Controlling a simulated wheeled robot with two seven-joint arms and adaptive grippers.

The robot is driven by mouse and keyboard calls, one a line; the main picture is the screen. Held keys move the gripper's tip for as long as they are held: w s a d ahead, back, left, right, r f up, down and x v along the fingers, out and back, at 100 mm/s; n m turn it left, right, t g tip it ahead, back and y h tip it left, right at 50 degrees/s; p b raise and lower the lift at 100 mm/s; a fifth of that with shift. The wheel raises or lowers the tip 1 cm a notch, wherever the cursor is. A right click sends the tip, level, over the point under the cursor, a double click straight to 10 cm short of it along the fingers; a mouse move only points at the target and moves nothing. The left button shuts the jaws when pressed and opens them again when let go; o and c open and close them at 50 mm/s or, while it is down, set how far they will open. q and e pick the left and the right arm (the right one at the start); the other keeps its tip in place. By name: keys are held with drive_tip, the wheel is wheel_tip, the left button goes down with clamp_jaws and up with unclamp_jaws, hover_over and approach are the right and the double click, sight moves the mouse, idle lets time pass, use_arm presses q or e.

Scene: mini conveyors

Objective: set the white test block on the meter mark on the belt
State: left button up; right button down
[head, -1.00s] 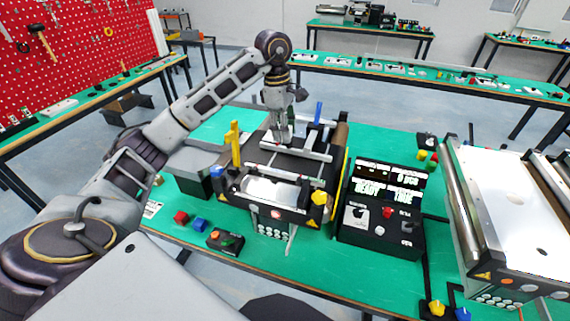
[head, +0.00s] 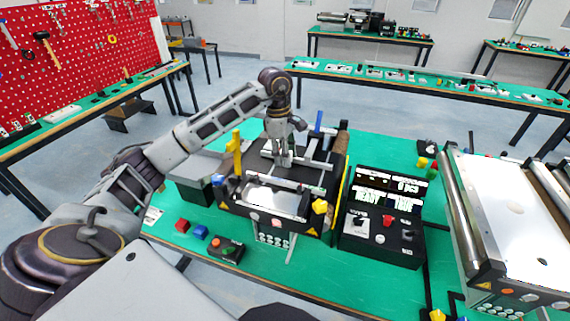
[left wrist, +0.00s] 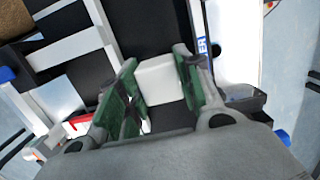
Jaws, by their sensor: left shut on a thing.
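The white test block (left wrist: 160,80) shows in the left wrist view between the green-padded fingers of my left gripper (left wrist: 155,88), which is shut on it. In the head view my left gripper (head: 284,158) points down over the small conveyor's dark belt (head: 300,174). The block is too small and covered to make out there. I cannot tell whether the block touches the belt. The meter mark cannot be picked out for sure; part of a blue-lettered label (left wrist: 202,46) shows beside the gripper in the wrist view. My right gripper is not in view.
A yellow post (head: 237,152) and a blue-topped post (head: 318,122) stand at the conveyor's sides. A black control box (head: 382,222) is to its right. A larger conveyor (head: 500,205) stands at the far right.

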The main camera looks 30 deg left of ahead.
use_arm(q)
drive_tip(key=shift+f+p, duration=0.45)
drive_tip(key=shift+f, duration=1.65)
drive_tip(key=shift+f, duration=0.15)
drive_tip(key=o, duration=1)
drive_tip(key=shift+o, duration=0.2)
drive_tip(key=shift+r, duration=0.2)
